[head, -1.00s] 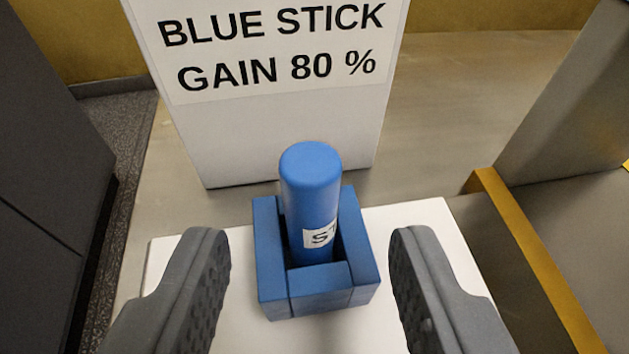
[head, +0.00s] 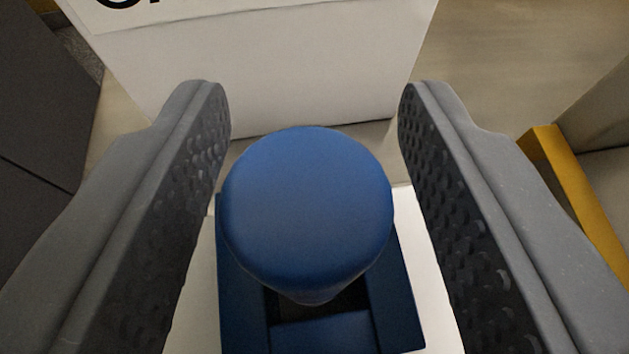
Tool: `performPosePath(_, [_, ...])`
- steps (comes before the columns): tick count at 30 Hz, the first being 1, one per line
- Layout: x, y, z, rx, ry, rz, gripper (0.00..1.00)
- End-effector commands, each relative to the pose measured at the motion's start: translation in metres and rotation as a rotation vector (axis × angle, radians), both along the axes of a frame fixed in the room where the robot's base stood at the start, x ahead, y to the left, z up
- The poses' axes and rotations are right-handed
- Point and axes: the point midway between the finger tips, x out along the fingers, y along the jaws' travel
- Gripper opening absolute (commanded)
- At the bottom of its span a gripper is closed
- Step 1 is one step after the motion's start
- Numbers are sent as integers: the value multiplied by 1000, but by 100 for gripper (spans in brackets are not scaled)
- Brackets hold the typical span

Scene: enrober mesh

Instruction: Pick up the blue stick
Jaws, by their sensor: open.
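The blue stick (head: 308,210) stands upright in its square blue holder (head: 398,300). I see mainly its rounded top, close to the camera; its lower part and label are hidden. My gripper (head: 314,95) is open, with one grey, dimpled finger on each side of the stick. A gap shows between the stick and each finger, narrow near the left finger and similar on the right. Neither finger visibly touches the stick.
The holder stands on a white plate (head: 432,300). A white sign board (head: 270,80) stands just behind it, its text mostly cut off. A yellow-edged part (head: 575,185) is at right, and a dark cabinet (head: 40,110) at left.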

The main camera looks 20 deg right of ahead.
Motion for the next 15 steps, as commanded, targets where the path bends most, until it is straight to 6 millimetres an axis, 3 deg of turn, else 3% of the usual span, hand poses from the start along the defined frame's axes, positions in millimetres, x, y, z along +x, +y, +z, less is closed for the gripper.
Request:
performPosePath(3, [0, 0, 0, 0, 0, 0, 41])
performPosePath(7, [0, 1, 0, 0, 0, 1, 4])
performPosePath(8, [0, 1, 0, 0, 0, 1, 0])
performPosePath(15, [0, 1, 0, 0, 1, 1, 0])
